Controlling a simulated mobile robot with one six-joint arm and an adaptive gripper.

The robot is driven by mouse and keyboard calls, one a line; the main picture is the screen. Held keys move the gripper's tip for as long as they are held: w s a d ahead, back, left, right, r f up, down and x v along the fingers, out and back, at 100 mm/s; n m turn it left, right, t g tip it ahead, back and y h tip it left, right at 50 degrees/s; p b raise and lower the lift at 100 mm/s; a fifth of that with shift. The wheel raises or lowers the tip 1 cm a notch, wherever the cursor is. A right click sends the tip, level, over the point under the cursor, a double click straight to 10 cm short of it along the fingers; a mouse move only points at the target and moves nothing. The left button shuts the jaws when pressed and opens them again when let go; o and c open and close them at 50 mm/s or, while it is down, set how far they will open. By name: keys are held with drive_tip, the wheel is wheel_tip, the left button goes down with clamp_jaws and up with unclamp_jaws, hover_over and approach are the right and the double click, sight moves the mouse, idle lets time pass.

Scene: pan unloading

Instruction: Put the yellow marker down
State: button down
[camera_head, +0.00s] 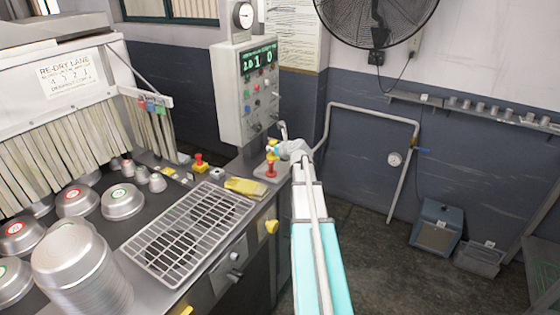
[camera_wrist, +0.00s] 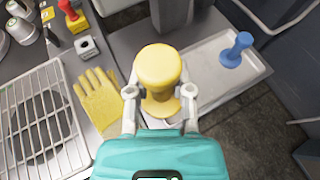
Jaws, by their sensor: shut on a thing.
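The yellow marker (camera_wrist: 159,68) is a knob-shaped piece with a broad round top and a narrower waist. My gripper (camera_wrist: 160,96) is shut on it, one pale finger on each side, in the wrist view. In the head view the yellow marker (camera_head: 271,154) shows small at my gripper (camera_head: 279,149), above the far right end of the bench. The marker's lower end is partly hidden by my gripper, so I cannot tell whether it touches anything below.
A yellow glove (camera_wrist: 97,97) lies left of my gripper, beside a wire grate (camera_wrist: 40,115). A red knobbed piece (camera_head: 271,170) stands near the bench end. A control box (camera_head: 228,95) rises behind. Much of the tray around the blue marker is bare.

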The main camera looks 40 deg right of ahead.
drive_tip(key=w+d+f+b, duration=0.3)
drive_tip(key=d, duration=0.1)
drive_tip(key=w+d+f+b, duration=0.4)
drive_tip(key=shift+w+d+f, duration=0.1)
drive_tip(key=shift+w+f, duration=0.05)
drive_tip(key=shift+f, duration=0.1)
drive_tip(key=shift+w+d+f+b, duration=0.3)
drive_tip(key=shift+d+f+b, duration=0.05)
drive_tip(key=shift+f+b, duration=0.15)
drive_tip(key=shift+w+d+f+b, duration=0.2)
drive_tip(key=shift+d+f+b, duration=0.05)
drive_tip(key=shift+f+b, duration=0.15)
drive_tip(key=shift+w+d+f+b, duration=0.1)
drive_tip(key=shift+f+b, duration=0.25)
drive_tip(key=shift+b, duration=0.05)
drive_tip(key=shift+f+b, duration=1.2)
drive_tip(key=shift+f, duration=0.05)
drive_tip(key=shift+f, duration=0.15)
